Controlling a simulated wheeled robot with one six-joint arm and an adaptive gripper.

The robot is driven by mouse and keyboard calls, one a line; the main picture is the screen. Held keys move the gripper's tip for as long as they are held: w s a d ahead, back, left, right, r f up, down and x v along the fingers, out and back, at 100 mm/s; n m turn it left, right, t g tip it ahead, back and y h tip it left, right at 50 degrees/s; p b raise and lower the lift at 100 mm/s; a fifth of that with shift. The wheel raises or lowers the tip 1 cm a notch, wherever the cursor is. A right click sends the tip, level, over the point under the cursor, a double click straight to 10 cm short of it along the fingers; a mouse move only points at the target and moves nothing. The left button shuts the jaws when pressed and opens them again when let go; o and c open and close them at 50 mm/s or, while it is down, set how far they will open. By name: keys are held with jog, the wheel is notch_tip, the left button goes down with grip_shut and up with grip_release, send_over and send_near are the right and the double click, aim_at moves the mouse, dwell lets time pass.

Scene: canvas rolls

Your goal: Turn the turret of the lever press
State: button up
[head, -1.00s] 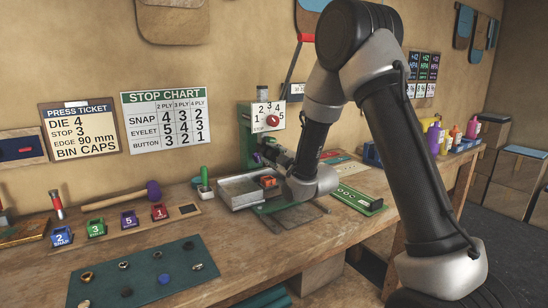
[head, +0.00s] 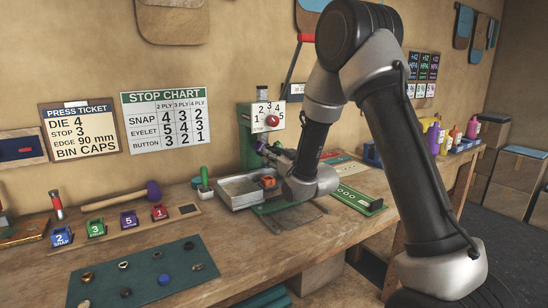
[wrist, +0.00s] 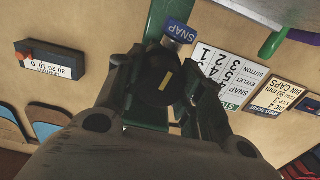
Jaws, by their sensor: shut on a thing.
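The lever press has a green body (head: 246,150) and stands at the back of the bench. It carries a white numbered plate (head: 262,110) with a red knob (head: 272,120), and a red-topped lever rises above. In the wrist view, the dark round turret (wrist: 160,88) with a yellow mark sits between the fingers of my gripper (wrist: 155,76). A blue SNAP block (wrist: 178,33) sits at the turret's far edge. My gripper (head: 270,152) is shut on the turret; my wrist hides part of the press in the head view.
A metal tray (head: 238,190) with an orange item stands just left of my wrist. A teal mat (head: 145,275) with small fittings lies in front. A green strip (head: 358,199) lies right.

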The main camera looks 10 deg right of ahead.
jog(key=m, duration=0.5)
jog(key=shift+f+m, duration=0.1)
jog(key=shift+m, duration=0.2)
jog(key=m, duration=1)
jog(key=shift+m, duration=0.4)
jog(key=m, duration=0.5)
jog(key=shift+m, duration=0.3)
jog(key=o, duration=1)
jog(key=v, duration=0.7)
jog(key=shift+s+d, duration=0.1)
jog(key=shift+s, duration=0.15)
